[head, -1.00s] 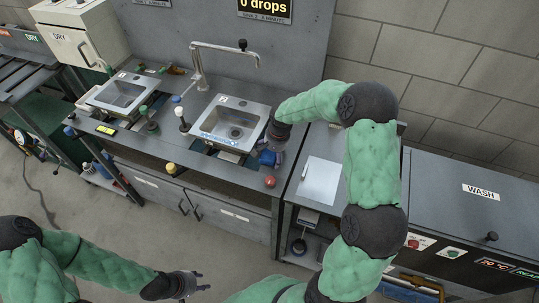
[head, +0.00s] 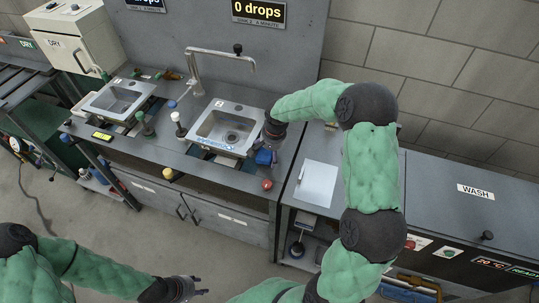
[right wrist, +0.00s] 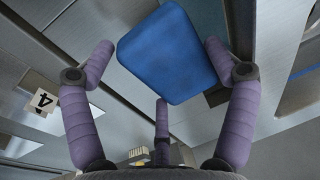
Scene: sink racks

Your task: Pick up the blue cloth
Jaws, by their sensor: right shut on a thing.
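The blue cloth (head: 264,156) is at the front right corner of the right sink (head: 226,130) in the head view. My right gripper (head: 269,143) is shut on it from above, its fingers partly hidden. In the right wrist view the cloth (right wrist: 168,52) is a smooth blue rounded square between the purple fingers of the gripper (right wrist: 160,55). I cannot tell how far the cloth is off the counter. My left gripper (head: 198,285) is low in the head view, away from the counter, empty with its fingers apart.
A red knob (head: 267,184) stands at the counter's front edge near the cloth. A tap (head: 194,75) rises behind the sink. A white sheet or board (head: 316,184) lies on the surface to the right, below my right arm. The grey WASH unit (head: 460,210) is at far right.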

